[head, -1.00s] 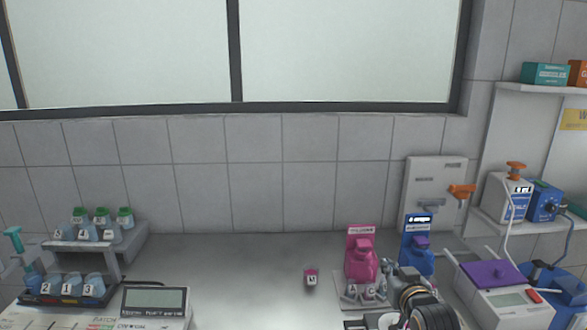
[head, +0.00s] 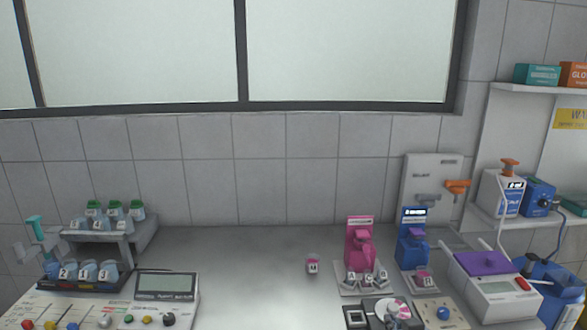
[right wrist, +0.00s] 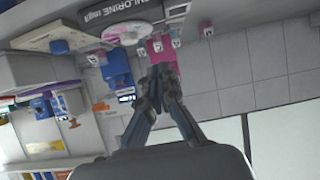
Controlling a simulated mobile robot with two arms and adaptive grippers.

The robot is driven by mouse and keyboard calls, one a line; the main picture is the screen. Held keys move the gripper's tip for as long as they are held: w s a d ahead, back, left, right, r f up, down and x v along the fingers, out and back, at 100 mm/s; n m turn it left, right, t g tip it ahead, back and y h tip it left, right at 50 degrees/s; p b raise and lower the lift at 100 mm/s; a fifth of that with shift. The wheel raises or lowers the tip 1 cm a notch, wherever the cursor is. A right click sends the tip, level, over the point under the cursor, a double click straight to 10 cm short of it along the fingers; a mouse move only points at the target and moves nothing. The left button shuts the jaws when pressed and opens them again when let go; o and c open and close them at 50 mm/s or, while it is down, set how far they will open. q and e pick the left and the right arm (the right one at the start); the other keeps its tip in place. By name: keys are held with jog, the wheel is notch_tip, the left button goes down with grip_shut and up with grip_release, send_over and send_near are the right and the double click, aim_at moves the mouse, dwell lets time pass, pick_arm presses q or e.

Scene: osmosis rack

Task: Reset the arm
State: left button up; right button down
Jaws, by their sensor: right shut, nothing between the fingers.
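My right gripper (right wrist: 158,78) shows in the right wrist view with its dark fingers together and nothing between them. It points toward the bench, clear of the objects beyond it. In the head view only a small grey part that seems to be this gripper shows at the bottom edge, over the dark device with a white disc (head: 372,306). That disc also shows in the right wrist view (right wrist: 130,32). My left gripper is in neither view.
A pink dispenser (head: 360,250) and a blue dispenser (head: 411,252) stand at the back right, with small labelled cups before them. A meter with a purple lid (head: 488,262) is at right. The middle bench is clear.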

jog(key=s+a+f+g, duration=0.1)
jog(key=s+f+g, duration=0.25)
jog(key=s, duration=0.75)
jog(key=s+f+n+g, duration=0.1)
jog(key=s+f+g, duration=0.3)
jog(key=s, duration=0.8)
jog(key=s+a+f+g, duration=0.15)
jog(key=s+f, duration=0.35)
jog(key=s, duration=0.6)
notch_tip(320, 180, down, 24)
jog(key=g, duration=0.1)
jog(key=s+d+f, duration=0.2)
jog(key=s+f, duration=0.6)
jog(key=f, duration=0.1)
jog(key=s+d+f+g, duration=0.1)
jog(key=s+f, duration=0.8)
jog(key=shift+s+d+n+g, duration=0.3)
jog(key=shift+d, duration=0.05)
